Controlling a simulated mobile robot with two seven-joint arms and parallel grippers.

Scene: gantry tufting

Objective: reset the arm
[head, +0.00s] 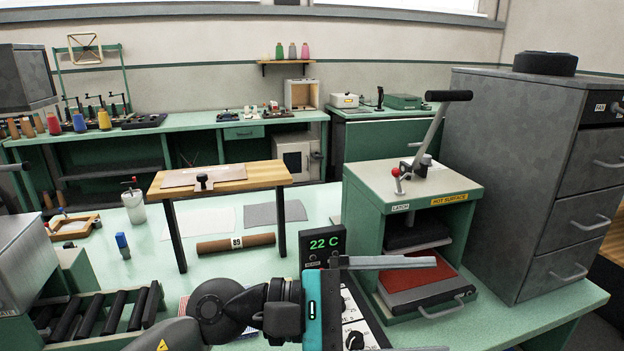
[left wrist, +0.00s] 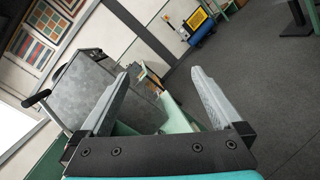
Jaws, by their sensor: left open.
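My left arm comes in from the bottom left of the head view. Its left gripper (head: 440,305) is open and empty, with its fingers pointing right in front of the green press (head: 362,215). Both fingers also show wide apart with nothing between them in the left wrist view (left wrist: 163,72). The press has a lever (head: 430,130) tilted up to the right, with a black handle, and a red-knobbed latch (head: 396,173). A red and grey drawer (head: 425,290) sticks out below. My right gripper is not in view.
A display reading 22 C (head: 324,243) stands close behind the left gripper. A grey drawer cabinet (head: 540,180) stands right of the press. A small wooden stand (head: 270,174) and a brown roll (head: 236,243) are on the green table. A roller rack (head: 100,315) is at bottom left.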

